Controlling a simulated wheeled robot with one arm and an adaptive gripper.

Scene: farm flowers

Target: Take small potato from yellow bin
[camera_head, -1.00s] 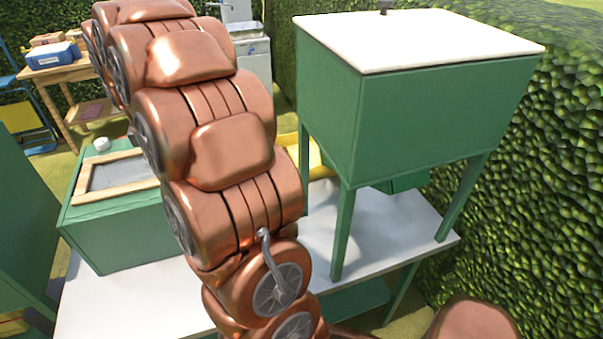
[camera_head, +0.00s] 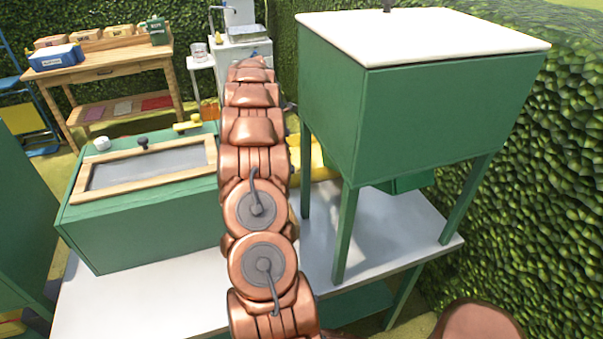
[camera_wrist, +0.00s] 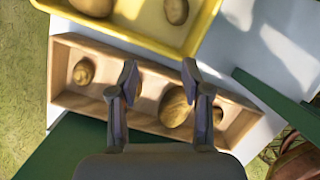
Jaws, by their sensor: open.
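In the wrist view the yellow bin (camera_wrist: 150,40) is at the top, cut off by the frame edge. Two potatoes lie in it: one at the upper left (camera_wrist: 92,6) and one near the middle (camera_wrist: 176,10). In the head view part of the yellow bin (camera_head: 322,166) shows behind my arm; my gripper is hidden there.
The wooden tray (camera_wrist: 62,100) holds several potatoes, including a larger one (camera_wrist: 175,107) below the fingers. A green box on legs with a white top (camera_head: 450,120) stands right of my arm. A green box with a framed lid (camera_head: 130,225) stands left. White table (camera_head: 150,300) is bare in front.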

